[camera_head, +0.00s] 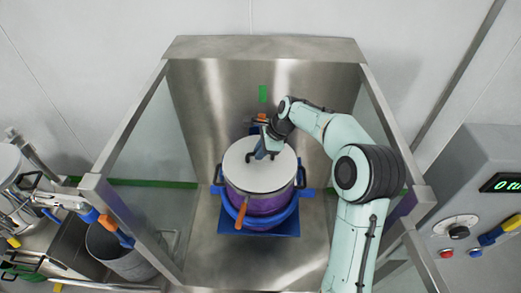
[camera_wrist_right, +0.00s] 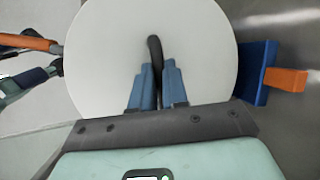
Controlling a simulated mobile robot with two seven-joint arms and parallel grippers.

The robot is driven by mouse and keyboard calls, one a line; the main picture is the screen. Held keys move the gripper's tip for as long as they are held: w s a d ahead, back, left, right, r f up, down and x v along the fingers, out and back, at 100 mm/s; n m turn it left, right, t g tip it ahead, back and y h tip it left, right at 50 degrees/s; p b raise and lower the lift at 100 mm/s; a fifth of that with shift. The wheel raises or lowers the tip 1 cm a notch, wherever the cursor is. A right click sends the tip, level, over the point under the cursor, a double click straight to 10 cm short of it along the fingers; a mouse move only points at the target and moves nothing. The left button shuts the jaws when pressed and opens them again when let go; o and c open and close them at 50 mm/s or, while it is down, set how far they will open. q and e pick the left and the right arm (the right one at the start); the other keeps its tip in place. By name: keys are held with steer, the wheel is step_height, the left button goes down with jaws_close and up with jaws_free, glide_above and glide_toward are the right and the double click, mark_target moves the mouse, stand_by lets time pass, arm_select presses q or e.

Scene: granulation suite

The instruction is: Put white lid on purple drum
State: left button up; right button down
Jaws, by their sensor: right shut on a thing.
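The white lid (camera_head: 258,165) is a round disc with a dark handle. It lies at the top of the purple drum (camera_head: 262,204) in the head view, covering its opening from this angle; I cannot tell whether it is fully seated. My right gripper (camera_head: 262,150) is shut on the lid's handle. In the right wrist view the lid (camera_wrist_right: 105,55) fills the middle, with its black handle (camera_wrist_right: 154,50) between the blue fingers of my right gripper (camera_wrist_right: 158,88).
The drum stands on a blue base (camera_head: 284,225) inside a steel booth (camera_head: 195,250) with side panels. A grey bucket (camera_head: 120,255) and piping stand at the left. A control cabinet (camera_head: 480,165) with a green display stands at the right.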

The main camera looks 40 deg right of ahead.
arm_select(q)
steer(key=shift+s+f, duration=0.25)
arm_select(e)
steer(key=shift+f, duration=0.5)
steer(key=c, duration=1.1)
jaws_free()
steer(key=shift+o, duration=0.2)
arm_select(q)
steer(key=shift+w+r+p, duration=0.3)
steer(key=shift+w+r, duration=0.4)
steer(key=shift+w, duration=0.05)
arm_select(e)
steer(key=v, duration=1.3)
steer(key=shift+r, duration=0.2)
steer(key=shift+s, duration=0.15)
